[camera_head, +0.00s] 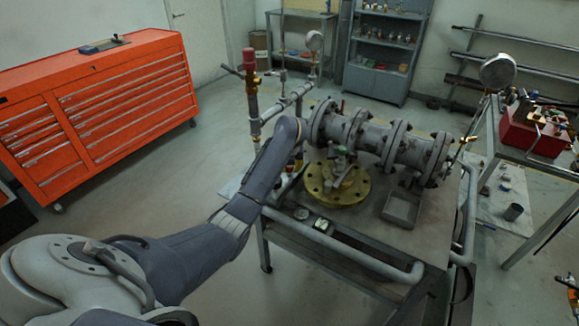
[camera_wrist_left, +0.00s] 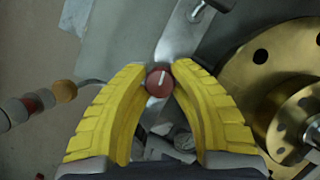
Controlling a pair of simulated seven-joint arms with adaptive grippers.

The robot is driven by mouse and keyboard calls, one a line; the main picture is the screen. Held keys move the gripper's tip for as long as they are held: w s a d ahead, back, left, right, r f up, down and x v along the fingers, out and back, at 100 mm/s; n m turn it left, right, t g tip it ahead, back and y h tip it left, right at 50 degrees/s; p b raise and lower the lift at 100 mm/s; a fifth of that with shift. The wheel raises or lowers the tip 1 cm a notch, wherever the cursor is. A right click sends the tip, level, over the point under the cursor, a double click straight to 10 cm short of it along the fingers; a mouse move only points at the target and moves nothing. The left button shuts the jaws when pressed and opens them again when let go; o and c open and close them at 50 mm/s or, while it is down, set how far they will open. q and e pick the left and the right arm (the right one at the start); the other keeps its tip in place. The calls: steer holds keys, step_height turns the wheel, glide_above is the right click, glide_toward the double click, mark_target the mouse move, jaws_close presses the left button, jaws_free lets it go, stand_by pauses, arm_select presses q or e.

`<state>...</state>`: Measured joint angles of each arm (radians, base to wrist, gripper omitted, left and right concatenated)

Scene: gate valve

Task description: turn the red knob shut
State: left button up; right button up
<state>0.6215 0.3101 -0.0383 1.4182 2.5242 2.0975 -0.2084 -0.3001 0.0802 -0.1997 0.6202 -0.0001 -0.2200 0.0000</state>
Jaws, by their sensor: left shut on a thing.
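The red knob (camera_wrist_left: 159,82) is a small round cap with a white line on its face, seen from above in the left wrist view. My left gripper (camera_wrist_left: 159,78) has its yellow fingers closed around the knob, one on each side, with the tips touching it. In the head view my left arm reaches from the lower left to the cart's left side. There the forearm and wrist hide the knob, and the gripper fingers show only in part. My right gripper is not in either view.
A brass flange (camera_head: 334,184) lies on the cart (camera_head: 396,246), close to the right of my left gripper. Behind it runs a grey flanged pipe (camera_head: 378,136). An orange tool chest (camera_head: 105,110) stands far left, with open floor between.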

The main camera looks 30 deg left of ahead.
arm_select(q)
jaws_close()
steer(key=shift+r+m+t+h, duration=0.1)
steer(key=shift+m+t+h, duration=0.2)
steer(key=shift+m, duration=0.7)
steer(key=shift+a, duration=0.1)
steer(key=o, duration=1)
jaws_free()
steer(key=v, duration=1.2)
